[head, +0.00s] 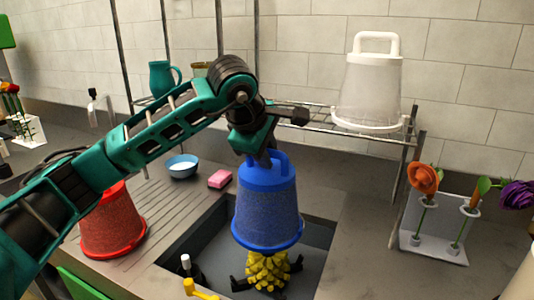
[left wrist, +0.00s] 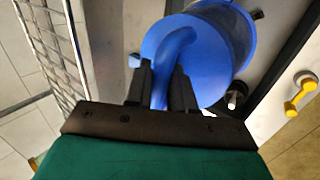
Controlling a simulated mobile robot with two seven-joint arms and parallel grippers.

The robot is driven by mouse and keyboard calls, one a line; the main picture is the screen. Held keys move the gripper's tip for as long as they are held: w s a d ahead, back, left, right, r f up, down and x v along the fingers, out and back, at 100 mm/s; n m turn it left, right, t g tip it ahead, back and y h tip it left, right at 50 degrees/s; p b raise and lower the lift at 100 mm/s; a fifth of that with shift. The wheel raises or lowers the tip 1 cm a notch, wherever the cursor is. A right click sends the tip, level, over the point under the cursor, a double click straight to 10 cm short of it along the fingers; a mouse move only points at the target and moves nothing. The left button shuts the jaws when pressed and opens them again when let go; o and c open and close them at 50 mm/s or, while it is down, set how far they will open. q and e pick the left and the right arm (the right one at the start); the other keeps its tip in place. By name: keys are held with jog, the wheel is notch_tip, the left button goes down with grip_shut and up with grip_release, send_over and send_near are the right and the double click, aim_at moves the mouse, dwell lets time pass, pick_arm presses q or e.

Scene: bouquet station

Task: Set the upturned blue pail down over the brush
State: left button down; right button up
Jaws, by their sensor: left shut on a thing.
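The blue pail (head: 267,205) is upside down, its handle up and its wide rim down, over the sink basin. My left gripper (head: 264,158) is shut on the pail's handle; in the left wrist view the fingers (left wrist: 162,88) close around the blue handle (left wrist: 172,48). A yellow tufted thing, which looks like the brush (head: 267,270), stands in the basin under the pail. Its lower part shows below the rim and its top is hidden by the pail. I cannot tell how far the rim is above the basin floor. My right gripper is not in view.
The sink basin (head: 193,243) has dark walls; a white-topped tap part (head: 186,262) and a yellow fitting (head: 200,289) are near its front. A red pail (head: 113,222), blue bowl (head: 182,167) and pink sponge (head: 220,179) stand around. A white pail (head: 370,85) is on the rack.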

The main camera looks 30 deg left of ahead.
aim_at(268, 189)
pick_arm(q)
jog(key=shift+d, duration=0.15)
jog(key=shift+f+b, duration=2.9)
jog(key=shift+f, duration=0.7)
jog(key=shift+f+b, duration=0.3)
jog(key=shift+f, duration=0.15)
jog(key=shift+f, duration=0.2)
